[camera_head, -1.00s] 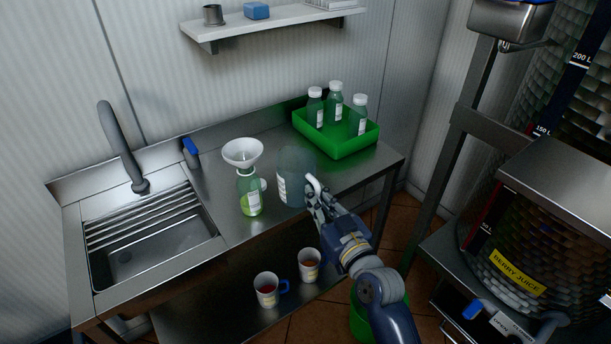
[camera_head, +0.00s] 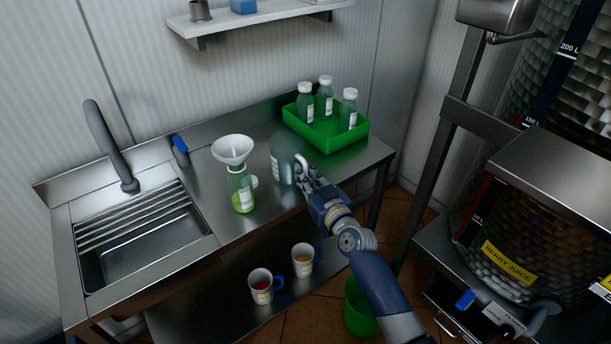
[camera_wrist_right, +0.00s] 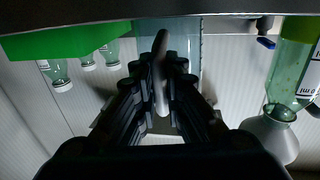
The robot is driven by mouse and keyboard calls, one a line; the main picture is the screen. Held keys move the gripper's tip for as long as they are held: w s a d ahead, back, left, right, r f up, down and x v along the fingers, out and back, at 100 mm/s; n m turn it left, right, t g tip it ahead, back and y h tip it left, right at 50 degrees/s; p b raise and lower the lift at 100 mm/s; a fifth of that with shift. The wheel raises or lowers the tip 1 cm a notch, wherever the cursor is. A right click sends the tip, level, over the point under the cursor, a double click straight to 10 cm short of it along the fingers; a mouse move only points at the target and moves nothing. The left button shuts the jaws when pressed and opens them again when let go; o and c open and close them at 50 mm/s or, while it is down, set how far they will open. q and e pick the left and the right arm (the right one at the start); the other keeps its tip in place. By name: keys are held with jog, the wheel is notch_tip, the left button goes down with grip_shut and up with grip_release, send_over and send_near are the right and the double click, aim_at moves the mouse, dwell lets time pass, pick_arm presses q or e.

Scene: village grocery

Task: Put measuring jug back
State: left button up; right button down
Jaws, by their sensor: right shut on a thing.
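The measuring jug (camera_head: 285,158) is a clear bluish jug with a white label and a pale handle. It is at the steel counter, between the funnel bottle and the green tray; I cannot tell whether its base touches the counter. My right gripper (camera_head: 309,178) is shut on the jug's handle from the front right. In the right wrist view the handle (camera_wrist_right: 160,72) stands between the fingers (camera_wrist_right: 160,90), with the jug's clear body (camera_wrist_right: 187,55) behind. My left gripper is not in view.
A bottle of green liquid (camera_head: 241,192) with a white funnel (camera_head: 233,150) stands close left of the jug. A green tray (camera_head: 346,145) with 3 capped bottles is behind right. A sink (camera_head: 140,245) is at left. Two mugs (camera_head: 262,287) are on the lower shelf (camera_head: 215,318).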

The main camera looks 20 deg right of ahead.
jog(key=shift+f, duration=0.15)
jog(key=c, duration=1.7)
grip_release()
